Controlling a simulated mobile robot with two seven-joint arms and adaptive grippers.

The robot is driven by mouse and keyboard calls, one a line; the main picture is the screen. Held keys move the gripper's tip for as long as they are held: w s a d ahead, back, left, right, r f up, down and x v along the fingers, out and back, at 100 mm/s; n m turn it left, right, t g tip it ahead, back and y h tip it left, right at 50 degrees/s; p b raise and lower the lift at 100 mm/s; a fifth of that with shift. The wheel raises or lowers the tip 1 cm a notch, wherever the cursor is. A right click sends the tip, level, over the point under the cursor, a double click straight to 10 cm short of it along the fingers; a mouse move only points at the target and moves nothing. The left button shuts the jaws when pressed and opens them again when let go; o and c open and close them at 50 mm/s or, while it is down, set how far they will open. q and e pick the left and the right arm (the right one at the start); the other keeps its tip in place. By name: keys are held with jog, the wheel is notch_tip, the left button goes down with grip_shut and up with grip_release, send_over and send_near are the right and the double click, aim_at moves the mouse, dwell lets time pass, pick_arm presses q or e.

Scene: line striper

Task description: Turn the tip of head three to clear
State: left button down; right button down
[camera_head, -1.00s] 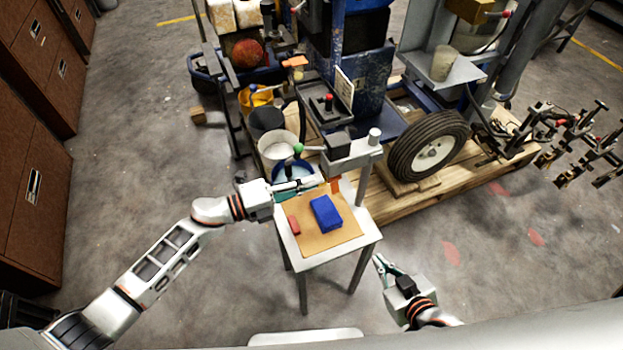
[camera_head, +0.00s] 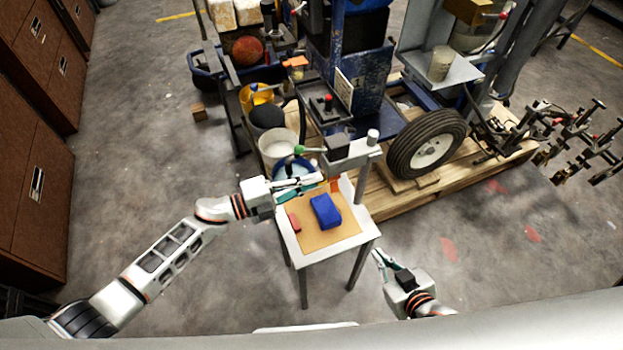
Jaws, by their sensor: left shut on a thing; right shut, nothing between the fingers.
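A grey boxy head (camera_head: 350,153) on a post stands at the back of the small white table (camera_head: 312,257). A small orange piece (camera_head: 335,185), seemingly its spray tip, shows under the head. My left gripper (camera_head: 318,179) reaches in from the left and is shut on a small part there, likely the tip; the fingers hide most of the contact. No number is readable on the head, and I cannot tell which way the tip points. My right gripper (camera_head: 378,257) is shut and empty, low beside the table's right front.
A blue block (camera_head: 325,212) and a small red block (camera_head: 294,222) lie on the table's tan mat. Behind are buckets (camera_head: 277,146), the striper's wheel (camera_head: 428,144) and a wooden pallet (camera_head: 440,192). Several clamp-like heads (camera_head: 560,130) stand at right. The front floor is clear.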

pick_arm(q)
jog(key=n+p, duration=0.2)
jog(key=n, duration=0.6)
jog(key=shift+r, duration=0.1)
jog(key=shift+d+n, duration=0.1)
jog(key=shift+n, duration=4.1)
